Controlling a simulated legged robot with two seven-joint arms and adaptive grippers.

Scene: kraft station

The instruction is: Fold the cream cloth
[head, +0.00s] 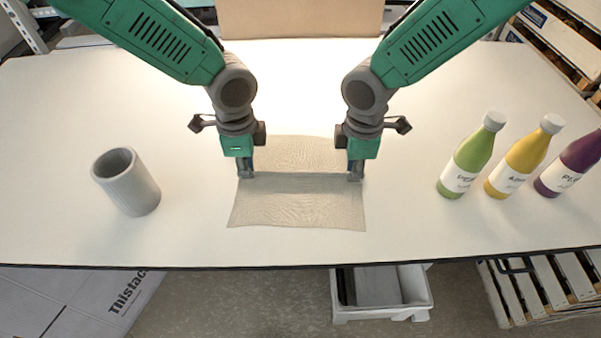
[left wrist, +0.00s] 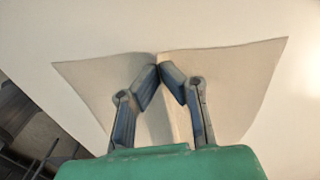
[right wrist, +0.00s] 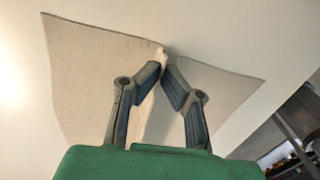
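The cream cloth (head: 297,204) lies on the white table in front of me. A raised crease runs across it between my two grippers, with flat cloth on both sides of it. My left gripper (head: 246,174) is at the left end of the crease. In the left wrist view its fingertips (left wrist: 160,68) are together on a pinched ridge of cloth. My right gripper (head: 355,176) is at the right end of the crease. In the right wrist view its fingertips (right wrist: 163,66) pinch the ridge, and a bit of cloth shows between them.
A grey cup (head: 127,182) stands on the left of the table. A green bottle (head: 471,157), a yellow bottle (head: 524,158) and a purple bottle (head: 569,165) stand on the right. The table is clear around the cloth. A grey bin (head: 380,313) is below the near edge.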

